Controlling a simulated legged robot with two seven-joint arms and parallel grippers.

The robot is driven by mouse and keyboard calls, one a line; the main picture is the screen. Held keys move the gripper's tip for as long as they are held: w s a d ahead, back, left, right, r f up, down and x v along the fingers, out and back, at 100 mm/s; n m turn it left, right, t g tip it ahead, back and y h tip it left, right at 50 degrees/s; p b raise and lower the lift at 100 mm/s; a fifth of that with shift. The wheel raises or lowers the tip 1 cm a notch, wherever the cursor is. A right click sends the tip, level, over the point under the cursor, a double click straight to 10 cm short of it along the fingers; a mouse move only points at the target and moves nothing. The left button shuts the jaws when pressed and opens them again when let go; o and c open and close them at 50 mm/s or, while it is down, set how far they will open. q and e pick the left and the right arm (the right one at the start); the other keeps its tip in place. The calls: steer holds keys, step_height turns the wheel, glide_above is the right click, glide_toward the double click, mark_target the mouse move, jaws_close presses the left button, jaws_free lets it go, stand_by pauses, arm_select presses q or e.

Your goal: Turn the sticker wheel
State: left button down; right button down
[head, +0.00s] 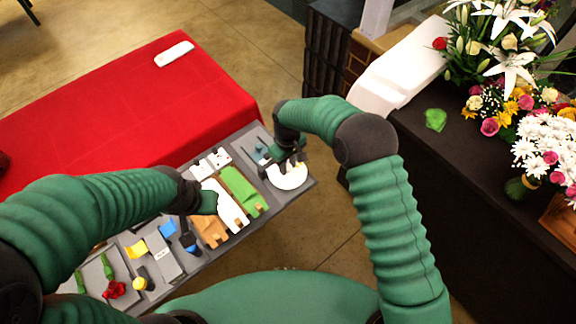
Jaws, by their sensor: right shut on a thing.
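The sticker wheel (289,178), a white disc, sits at the right end of the grey station tray (310,185). Its upper part is hidden by my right gripper. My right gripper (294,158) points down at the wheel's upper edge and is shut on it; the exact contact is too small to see. My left gripper (206,204) is over the middle of the tray, by the white strip (226,205), apart from the wheel. Whether its fingers are open or shut does not show.
Green (242,188) and tan (209,228) pieces lie left of the wheel. Yellow and blue pieces and a red flower (114,289) are farther left. A red-covered table (110,115) lies behind. A dark counter (470,190) with bouquets (545,145) is at right.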

steer(key=m, duration=0.3)
steer(key=m+b, duration=0.1)
steer(key=shift+w+a+r+m, duration=0.1)
steer(key=shift+w+r+m, duration=0.15)
steer(key=shift+w+m, duration=0.05)
steer(key=m, duration=0.4)
steer(key=shift+m, duration=0.4)
steer(key=c, duration=1.6)
jaws_free()
steer(key=shift+o, duration=1)
steer(key=shift+f+b, duration=0.1)
steer(key=shift+b, duration=0.2)
step_height(320, 180, up, 17)
steer(key=b, duration=0.1)
steer(key=shift+b, duration=0.4)
